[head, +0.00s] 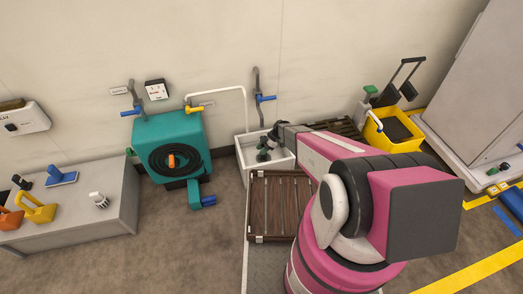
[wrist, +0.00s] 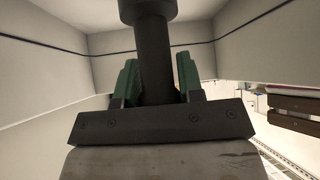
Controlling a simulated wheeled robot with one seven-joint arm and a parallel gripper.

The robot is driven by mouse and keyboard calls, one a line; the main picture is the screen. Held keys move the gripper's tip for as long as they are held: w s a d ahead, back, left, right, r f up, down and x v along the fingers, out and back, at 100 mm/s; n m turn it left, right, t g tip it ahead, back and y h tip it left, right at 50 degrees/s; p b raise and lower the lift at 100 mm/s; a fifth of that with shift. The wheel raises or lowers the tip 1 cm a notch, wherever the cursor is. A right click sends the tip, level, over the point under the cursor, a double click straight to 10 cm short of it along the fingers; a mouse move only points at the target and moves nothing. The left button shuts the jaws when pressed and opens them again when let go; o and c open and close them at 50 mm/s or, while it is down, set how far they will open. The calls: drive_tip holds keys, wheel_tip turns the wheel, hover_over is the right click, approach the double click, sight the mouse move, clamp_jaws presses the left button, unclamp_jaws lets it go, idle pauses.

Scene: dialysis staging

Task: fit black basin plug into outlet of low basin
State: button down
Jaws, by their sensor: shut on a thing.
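The low basin (head: 282,163) is white and stands against the wall in the middle of the head view. Its pale inner walls (wrist: 50,75), with a dark line along them, surround my gripper in the wrist view. My gripper (wrist: 157,80) has green fingers shut on the black basin plug (wrist: 154,50), one on each side of its dark round shaft. The shaft widens at the top edge of the wrist view. In the head view my gripper (head: 264,150) is small and dark inside the basin. The outlet is hidden, and I cannot tell whether the plug touches it.
A slatted brown rack (head: 275,205) lies in front of the basin. A teal hose-reel unit (head: 147,135) stands left of it, a yellow bucket (head: 395,143) to the right. A wall pipe with a blue-handled valve (head: 265,98) is above. A grey bench (head: 85,215) stands left.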

drive_tip(key=shift+f, duration=2.05)
drive_tip(key=c, duration=0.7)
unclamp_jaws()
wheel_tip(320, 180, up, 4)
drive_tip(key=shift+s+r, duration=0.1)
drive_tip(key=shift+r, duration=0.1)
drive_tip(key=s+a+r, duration=0.4)
drive_tip(key=s+a, duration=0.1)
drive_tip(key=s+a+r, duration=0.2)
drive_tip(key=s, duration=0.1)
drive_tip(key=shift+s+a+r, duration=0.25)
drive_tip(key=shift+a+r, duration=0.05)
drive_tip(key=shift+a, duration=0.1)
drive_tip(key=shift+d+r, duration=0.1)
